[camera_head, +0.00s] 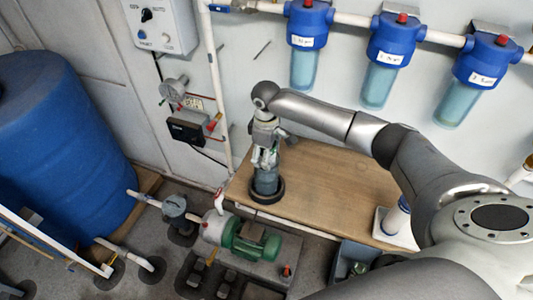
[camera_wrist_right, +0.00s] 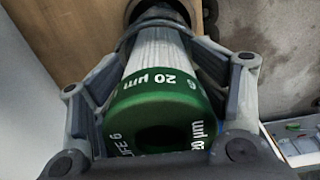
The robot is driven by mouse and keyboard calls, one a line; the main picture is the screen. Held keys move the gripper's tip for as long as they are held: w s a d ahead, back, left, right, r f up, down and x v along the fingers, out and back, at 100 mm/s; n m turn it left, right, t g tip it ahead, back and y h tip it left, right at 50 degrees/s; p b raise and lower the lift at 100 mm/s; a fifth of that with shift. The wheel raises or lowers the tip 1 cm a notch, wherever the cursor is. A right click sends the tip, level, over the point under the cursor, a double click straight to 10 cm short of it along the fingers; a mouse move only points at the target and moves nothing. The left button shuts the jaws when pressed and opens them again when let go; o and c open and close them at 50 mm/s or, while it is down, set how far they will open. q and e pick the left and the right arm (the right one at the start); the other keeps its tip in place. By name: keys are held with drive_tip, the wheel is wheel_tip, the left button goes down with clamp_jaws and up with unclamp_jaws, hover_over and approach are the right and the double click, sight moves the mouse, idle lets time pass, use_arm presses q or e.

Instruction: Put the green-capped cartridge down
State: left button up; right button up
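The green-capped cartridge (camera_wrist_right: 165,85) is in the right wrist view, its green cap marked "20 µm" nearest the camera and its white pleated body running away from it. My right gripper (camera_wrist_right: 160,75) has its fingers on both sides of the cartridge, apparently closed on it. In the head view my right gripper (camera_head: 265,160) points down over the left end of the wooden table (camera_head: 330,185). Below its fingers a grey-blue cylindrical body (camera_head: 266,183) stands in a black ring (camera_head: 267,194); the green cap is hidden there. My left gripper is not in view.
Several blue filter housings (camera_head: 390,40) hang on the back wall. A white and blue item (camera_head: 397,216) stands at the table's right. A green pump (camera_head: 250,242) and a large blue tank (camera_head: 60,140) are on the floor. The table's middle is clear.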

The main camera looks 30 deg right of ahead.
drive_tip(key=o, duration=0.4)
drive_tip(key=shift+s+f, duration=0.1)
drive_tip(key=shift+f, duration=0.4)
drive_tip(key=shift+d, duration=0.1)
wheel_tip(320, 180, up, 14)
drive_tip(key=b, duration=0.3)
drive_tip(key=shift+f+b, duration=0.2)
drive_tip(key=shift+b, duration=0.1)
